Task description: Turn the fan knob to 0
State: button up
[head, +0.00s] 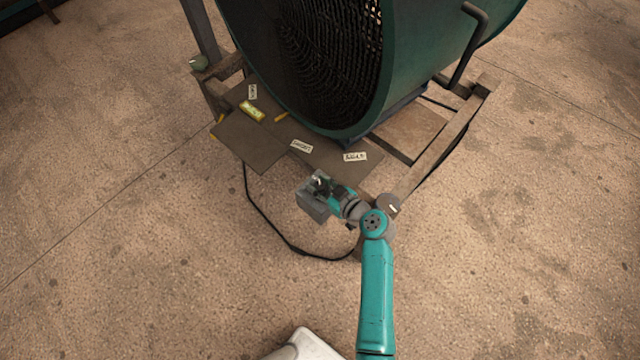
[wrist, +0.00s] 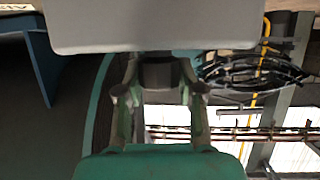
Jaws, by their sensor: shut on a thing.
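The large green drum fan (head: 400,60) stands at the top of the head view. A grey control box (head: 314,208) sits in front of it; its pale grey body fills the top middle of the wrist view (wrist: 155,25). The dark fan knob (wrist: 160,74) sticks out from the box between my fingers. My gripper (head: 324,187) is at the box, and in the wrist view its two fingers (wrist: 160,95) are shut on the knob from both sides. The knob's markings and setting are hidden.
Flat dark boards (head: 235,140) with small white labels and a yellow block (head: 252,110) lie beside the fan. A wooden stand frame (head: 440,165) is right of the box. A black cable (head: 268,222) runs on the floor. Open floor lies left and right.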

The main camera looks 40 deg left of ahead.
jog(key=shift+n+g, duration=0.6)
jog(key=shift+g, duration=0.1)
jog(key=shift+f, duration=0.1)
jog(key=o, duration=1.2)
jog(key=shift+c, duration=0.2)
jog(key=w+v, duration=0.1)
jog(key=v, duration=1.1)
jog(key=shift+s, duration=0.35)
jog(key=shift+d, duration=0.1)
